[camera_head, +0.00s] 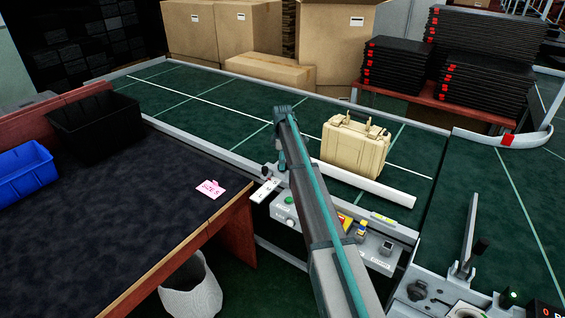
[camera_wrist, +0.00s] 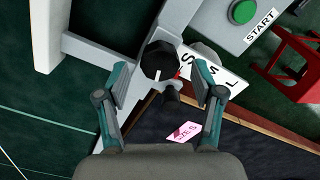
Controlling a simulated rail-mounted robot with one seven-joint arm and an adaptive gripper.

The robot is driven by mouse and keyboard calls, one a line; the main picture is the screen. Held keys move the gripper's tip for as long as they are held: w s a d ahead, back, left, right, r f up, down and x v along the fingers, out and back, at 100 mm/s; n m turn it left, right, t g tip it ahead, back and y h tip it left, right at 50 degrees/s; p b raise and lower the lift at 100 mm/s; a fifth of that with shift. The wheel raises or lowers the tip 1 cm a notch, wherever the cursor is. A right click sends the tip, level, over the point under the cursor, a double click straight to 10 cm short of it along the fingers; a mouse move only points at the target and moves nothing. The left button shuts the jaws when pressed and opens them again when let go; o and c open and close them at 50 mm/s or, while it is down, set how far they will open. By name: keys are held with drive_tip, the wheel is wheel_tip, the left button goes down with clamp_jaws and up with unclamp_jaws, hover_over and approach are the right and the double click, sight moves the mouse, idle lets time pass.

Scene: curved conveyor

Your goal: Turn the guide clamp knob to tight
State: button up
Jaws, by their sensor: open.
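A black round knob (camera_wrist: 160,62) with a white mark shows in the wrist view, on a grey bracket beside a white S-M-L plate (camera_wrist: 213,75). A small red pointer sits at the knob's right edge. A smaller dark part lies just below the knob. My gripper (camera_wrist: 162,84) is open and empty, its two teal fingers to the left and right of the knob, with no contact visible. In the head view my gripper (camera_head: 281,165) points down beside the knob (camera_head: 266,171) at the conveyor's near rail, by the S-M-L plate (camera_head: 265,191).
A control panel with a green START button (camera_wrist: 243,11) is close by. A cream case (camera_head: 356,147) stands on the green conveyor (camera_head: 218,105) behind a white guide bar (camera_head: 378,187). A dark-topped table (camera_head: 120,215) with a pink note (camera_head: 210,188) adjoins on the left.

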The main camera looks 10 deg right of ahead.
drive_tip(key=shift+f, duration=0.75)
drive_tip(key=shift+c, duration=0.3)
drive_tip(key=c, duration=1.1)
